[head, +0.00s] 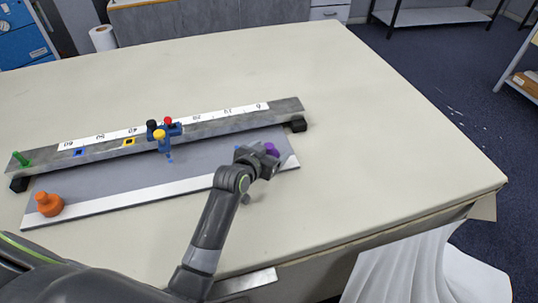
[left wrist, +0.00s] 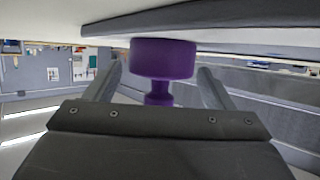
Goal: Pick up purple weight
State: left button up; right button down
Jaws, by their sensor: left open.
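The purple weight (head: 271,149) stands near the right end of the grey board, partly hidden by my left gripper (head: 262,160). In the left wrist view the purple weight (left wrist: 163,60) shows a wide body and a narrower neck and knob. It lies between the two open fingers of my left gripper (left wrist: 160,85), with a visible gap on either side. I cannot tell if either finger touches it. My right gripper is not in view.
A grey beam (head: 225,122) with a numbered white scale runs behind the board (head: 110,202). A blue slider (head: 165,140) with coloured knobs sits on it. The table's right side is clear.

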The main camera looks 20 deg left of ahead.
pick_arm(q)
jog(key=shift+c, duration=0.3)
jog(key=c, duration=1.4)
jog(key=shift+r, duration=0.1)
jog(key=shift+c, duration=1)
jog(key=shift+w+r, duration=0.1)
